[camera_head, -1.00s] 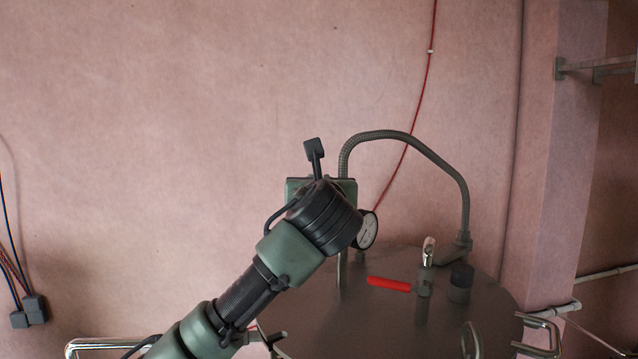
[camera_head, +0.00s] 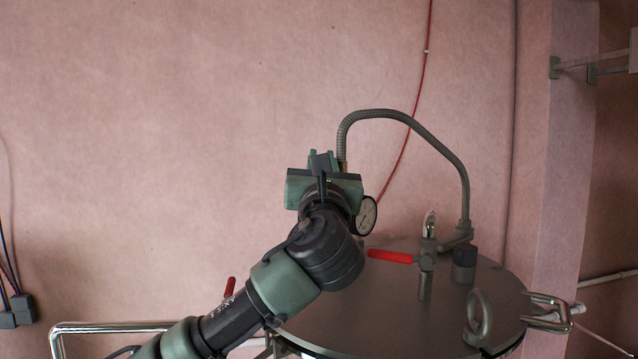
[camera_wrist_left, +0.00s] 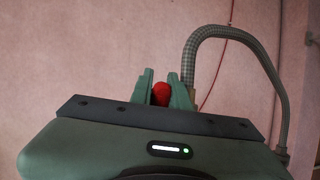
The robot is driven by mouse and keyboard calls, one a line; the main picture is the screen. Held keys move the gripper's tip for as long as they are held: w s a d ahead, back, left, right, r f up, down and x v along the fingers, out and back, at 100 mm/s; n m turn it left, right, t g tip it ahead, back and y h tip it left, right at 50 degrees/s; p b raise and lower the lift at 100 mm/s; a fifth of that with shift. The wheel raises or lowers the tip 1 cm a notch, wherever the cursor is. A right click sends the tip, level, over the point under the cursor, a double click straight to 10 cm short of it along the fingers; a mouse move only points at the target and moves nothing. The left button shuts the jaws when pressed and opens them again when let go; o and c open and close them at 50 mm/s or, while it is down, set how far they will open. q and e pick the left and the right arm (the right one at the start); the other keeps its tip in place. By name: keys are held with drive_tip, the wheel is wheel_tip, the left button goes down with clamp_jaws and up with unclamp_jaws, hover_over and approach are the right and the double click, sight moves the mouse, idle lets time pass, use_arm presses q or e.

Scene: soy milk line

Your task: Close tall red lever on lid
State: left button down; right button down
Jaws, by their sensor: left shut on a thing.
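My left gripper (camera_head: 320,160) is above the left back part of the round grey metal lid (camera_head: 390,310), its arm coming in from the lower left. In the left wrist view, its green fingers (camera_wrist_left: 162,90) are closed around a round red piece, which looks like the tall red lever (camera_wrist_left: 161,94). The lever's lower part is hidden there, and the head view hides it behind my gripper and wrist. My right gripper is not in view.
A short horizontal red handle (camera_head: 391,257) sits on a valve on the lid. A pressure gauge (camera_head: 364,215) is close right of my wrist. A grey flexible hose (camera_head: 420,130) arches over the lid. A lifting ring (camera_head: 479,317) stands at the front right.

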use_arm(q)
drive_tip(key=t+b, duration=0.1)
drive_tip(key=s+b, duration=0.1)
drive_tip(key=shift+s+d+f+m+t+b, duration=0.1)
drive_tip(key=shift+d+f+m+t+b, duration=0.05)
drive_tip(key=shift+f+m+t+b, duration=0.2)
drive_tip(key=shift+s+t+b, duration=0.2)
drive_tip(key=shift+t+b, duration=0.15)
drive_tip(key=shift+b, duration=0.1)
drive_tip(key=shift+s+d+r+h, duration=0.1)
drive_tip(key=shift+r+h, duration=0.05)
drive_tip(key=shift+h, duration=0.15)
drive_tip(key=c, duration=1.6)
unclamp_jaws()
